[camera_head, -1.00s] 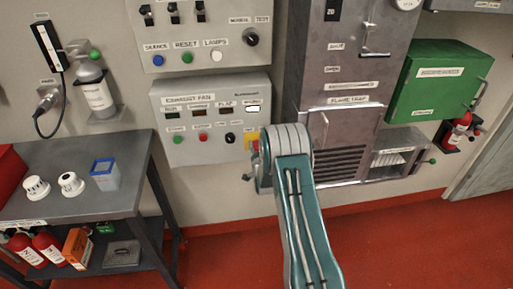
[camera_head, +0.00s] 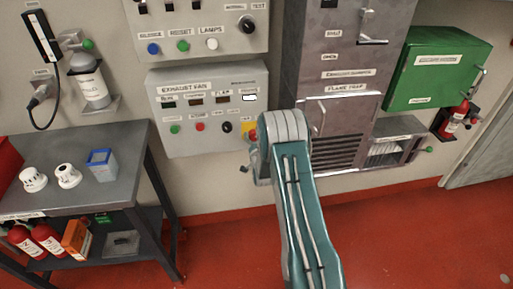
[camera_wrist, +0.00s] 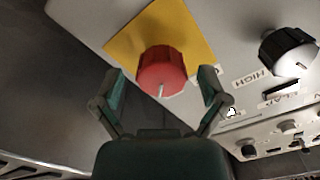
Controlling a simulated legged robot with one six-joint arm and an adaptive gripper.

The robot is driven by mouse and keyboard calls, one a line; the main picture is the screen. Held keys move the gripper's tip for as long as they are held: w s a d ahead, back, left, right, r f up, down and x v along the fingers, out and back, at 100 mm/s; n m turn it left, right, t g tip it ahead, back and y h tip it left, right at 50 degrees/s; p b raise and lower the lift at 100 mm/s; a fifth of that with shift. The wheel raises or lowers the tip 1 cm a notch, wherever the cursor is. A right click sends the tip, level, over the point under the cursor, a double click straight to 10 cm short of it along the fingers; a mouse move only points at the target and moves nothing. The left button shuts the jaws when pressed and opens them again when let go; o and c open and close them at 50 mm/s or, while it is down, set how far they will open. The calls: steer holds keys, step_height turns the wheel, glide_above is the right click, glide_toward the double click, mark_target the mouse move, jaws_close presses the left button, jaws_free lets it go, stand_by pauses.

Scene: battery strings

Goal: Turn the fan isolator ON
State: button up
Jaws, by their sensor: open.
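The fan isolator is a red rotary knob (camera_wrist: 162,70) with a pale pointer mark, on a yellow plate (camera_wrist: 150,32) in the wrist view. My gripper (camera_wrist: 161,84) is open, with one finger on each side of the knob. Neither finger clearly touches it; the exact depth cannot be told. In the head view the yellow plate (camera_head: 248,127) shows at the right end of the exhaust fan panel (camera_head: 205,139). My arm hides most of the knob and gripper there.
A black selector knob (camera_wrist: 290,50) sits beside the isolator in the wrist view. Green (camera_head: 175,129) and red (camera_head: 200,127) buttons are further left on the panel. A grey flame trap cabinet (camera_head: 335,115) stands right of it. A bench (camera_head: 115,190) stands at left; red floor is open at right.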

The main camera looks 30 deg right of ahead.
steer(key=v, duration=1)
steer(key=shift+s, duration=0.4)
steer(key=shift+a, duration=0.1)
